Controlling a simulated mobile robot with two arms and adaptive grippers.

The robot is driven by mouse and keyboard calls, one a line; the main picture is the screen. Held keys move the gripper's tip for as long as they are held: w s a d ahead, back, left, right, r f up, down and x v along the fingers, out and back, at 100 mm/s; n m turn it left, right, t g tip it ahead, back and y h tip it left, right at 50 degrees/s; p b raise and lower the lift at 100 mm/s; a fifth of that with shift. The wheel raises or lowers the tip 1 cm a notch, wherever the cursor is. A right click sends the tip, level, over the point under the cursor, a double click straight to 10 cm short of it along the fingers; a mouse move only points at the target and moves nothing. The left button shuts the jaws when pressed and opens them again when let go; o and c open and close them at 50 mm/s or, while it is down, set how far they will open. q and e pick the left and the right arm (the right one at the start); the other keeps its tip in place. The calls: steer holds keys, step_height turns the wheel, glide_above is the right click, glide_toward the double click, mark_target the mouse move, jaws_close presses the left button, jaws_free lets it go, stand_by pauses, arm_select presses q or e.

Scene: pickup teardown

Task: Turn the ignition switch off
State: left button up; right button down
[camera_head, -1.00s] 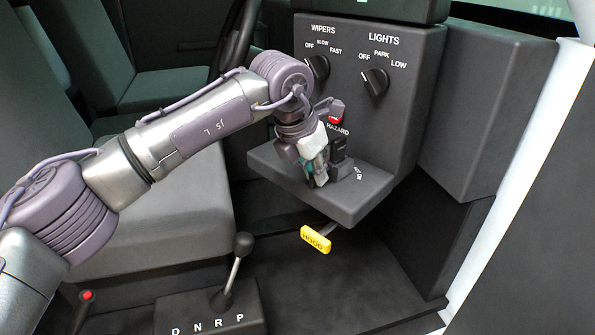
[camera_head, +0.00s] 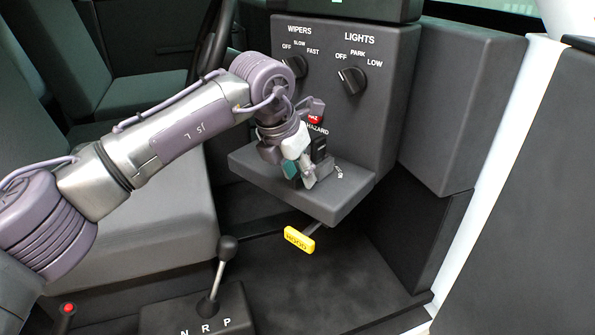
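The ignition switch (camera_head: 320,152) appears to be the dark upright piece on the console ledge, below the red hazard button (camera_head: 314,118). A small white label (camera_head: 340,173) is printed beside it, partly unreadable from here. My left gripper (camera_head: 302,176) is at the ledge, just left of and in front of the switch. Its fingers overlap the switch's lower part in this view. I cannot tell whether they touch it or how far they are apart. My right gripper is not in view.
The wipers knob (camera_head: 294,67) and lights knob (camera_head: 352,80) sit on the panel above. A yellow hood handle (camera_head: 299,239) hangs under the ledge (camera_head: 345,205). The gear lever (camera_head: 222,265) stands lower left, beside the grey seat (camera_head: 165,215).

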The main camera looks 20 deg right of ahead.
arm_select(q)
steer(key=v, duration=1.2)
